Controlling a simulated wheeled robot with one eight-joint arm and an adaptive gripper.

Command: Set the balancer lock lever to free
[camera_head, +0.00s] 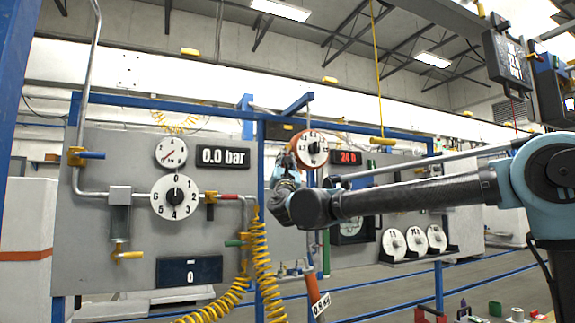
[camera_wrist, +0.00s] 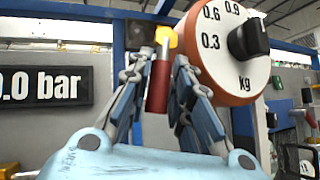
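In the wrist view a red lever handle (camera_wrist: 158,86) hangs down from a yellow pivot (camera_wrist: 166,40), just left of a round white dial (camera_wrist: 222,58) marked in kg. My gripper (camera_wrist: 160,72) has one finger on each side of the red handle, with narrow gaps seeming to show beside it. Contact cannot be made out. In the head view my gripper (camera_head: 287,165) is at the lower left of the kg dial (camera_head: 312,149), and it and my wrist hide the lever there. No free or locked marking is readable.
To the left is a grey panel with a 0.0 bar display (camera_head: 223,157), a large numbered dial (camera_head: 174,197) and a red-handled valve (camera_head: 222,196). A red 24 h display (camera_head: 350,157) is right of the dial.

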